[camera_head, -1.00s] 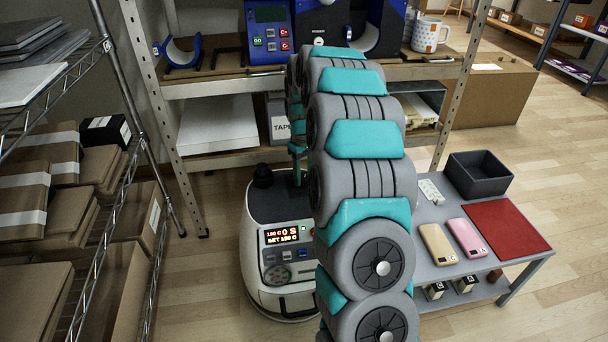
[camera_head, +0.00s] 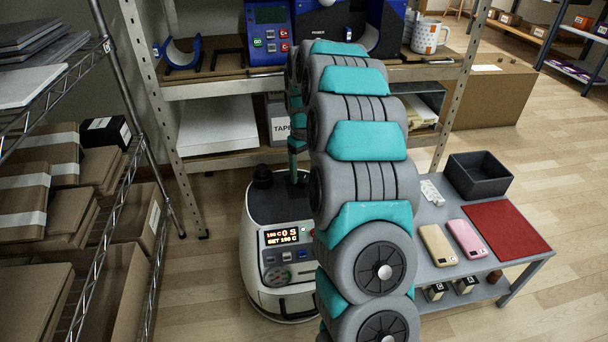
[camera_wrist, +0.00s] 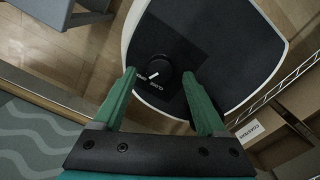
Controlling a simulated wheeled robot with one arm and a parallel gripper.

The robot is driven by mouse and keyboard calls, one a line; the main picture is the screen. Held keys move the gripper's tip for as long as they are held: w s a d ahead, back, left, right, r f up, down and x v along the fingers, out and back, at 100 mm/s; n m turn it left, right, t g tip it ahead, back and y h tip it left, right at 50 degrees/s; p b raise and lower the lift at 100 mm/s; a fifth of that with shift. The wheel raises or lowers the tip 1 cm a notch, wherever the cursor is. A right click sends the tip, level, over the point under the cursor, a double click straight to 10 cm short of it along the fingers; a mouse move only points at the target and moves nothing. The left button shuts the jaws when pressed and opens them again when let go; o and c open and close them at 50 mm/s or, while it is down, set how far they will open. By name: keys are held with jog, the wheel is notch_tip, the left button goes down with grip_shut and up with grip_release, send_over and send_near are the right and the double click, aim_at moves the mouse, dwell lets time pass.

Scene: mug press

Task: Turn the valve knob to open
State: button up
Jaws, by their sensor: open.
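The valve knob (camera_wrist: 158,67) is round and black with a short white pointer line. It sits on a dark panel on top of a white rounded machine (camera_wrist: 261,83), with small white lettering beside it. In the head view the knob (camera_head: 263,176) stands on top of the machine (camera_head: 257,283), left of my arm. My gripper (camera_wrist: 158,73) is open and empty in the wrist view, one green finger on each side of the knob with gaps between. Whether the fingertips are down at knob height I cannot tell. In the head view my arm hides most of the gripper.
A rack with a heat press and mug (camera_head: 427,36) stands behind the machine. A wire shelf with cardboard boxes (camera_head: 25,200) is at left. A low grey table with a bin (camera_head: 479,176), red mat (camera_head: 505,228) and phones is at right.

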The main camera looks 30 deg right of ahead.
aim_at(304, 178)
notch_tip(304, 178, up, 5)
jog(key=shift+w+f, duration=0.1)
jog(key=shift+f, duration=0.1)
jog(key=shift+r, duration=0.6)
